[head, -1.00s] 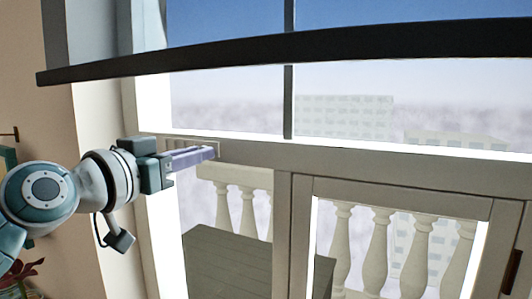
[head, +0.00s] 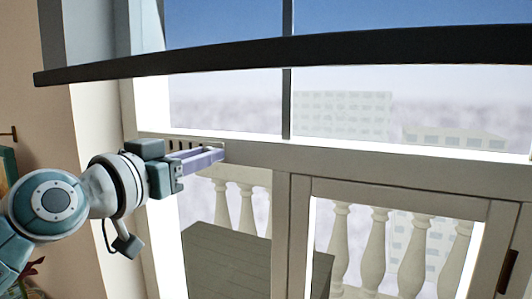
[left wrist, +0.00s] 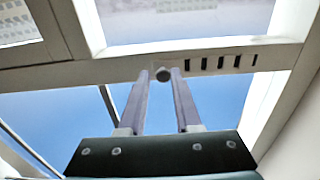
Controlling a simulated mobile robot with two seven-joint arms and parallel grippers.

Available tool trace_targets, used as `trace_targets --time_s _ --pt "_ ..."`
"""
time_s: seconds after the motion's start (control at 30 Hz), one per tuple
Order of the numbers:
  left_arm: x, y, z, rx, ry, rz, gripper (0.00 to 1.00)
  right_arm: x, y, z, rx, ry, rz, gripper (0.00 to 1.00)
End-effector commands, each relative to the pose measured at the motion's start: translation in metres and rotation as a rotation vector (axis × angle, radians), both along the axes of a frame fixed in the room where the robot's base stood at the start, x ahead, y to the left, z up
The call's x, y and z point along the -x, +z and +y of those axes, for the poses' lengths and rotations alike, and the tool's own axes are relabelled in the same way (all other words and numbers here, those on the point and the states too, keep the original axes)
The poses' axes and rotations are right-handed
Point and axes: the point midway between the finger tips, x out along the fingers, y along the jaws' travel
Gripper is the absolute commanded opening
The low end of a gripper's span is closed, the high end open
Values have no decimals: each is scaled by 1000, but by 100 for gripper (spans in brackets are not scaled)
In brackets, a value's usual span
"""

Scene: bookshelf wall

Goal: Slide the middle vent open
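The vent (head: 190,145) sits in the pale window rail at the upper left of the head view. Its dark slots (left wrist: 220,63) show uncovered in the left wrist view, to the right of a small round grey knob (left wrist: 162,75). My left gripper (head: 222,153) reaches up to the rail; its fingers also show in the left wrist view (left wrist: 159,73). They are apart, one on each side of the knob. The knob is close to the right finger there, with a gap to the left finger; I cannot tell if it touches. In the head view the fingers hide the knob. My right gripper is not in view.
A dark bar (head: 330,47) crosses the upper head view above the rail. Below the rail are a window frame post (head: 283,230) and a framed pane with a dark handle (head: 507,270). A balustrade (head: 375,250) stands outside the glass.

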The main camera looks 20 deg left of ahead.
Motion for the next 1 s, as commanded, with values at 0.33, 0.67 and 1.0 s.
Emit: trace_targets --time_s 0.33,0.67,1.0 --pt "0 0 0 0 0 -1 52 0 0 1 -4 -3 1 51" --pt "18 -2 3 -2 2 -1 52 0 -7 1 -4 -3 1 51" --pt "76 -3 11 -3 0 0 52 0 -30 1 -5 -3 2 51"
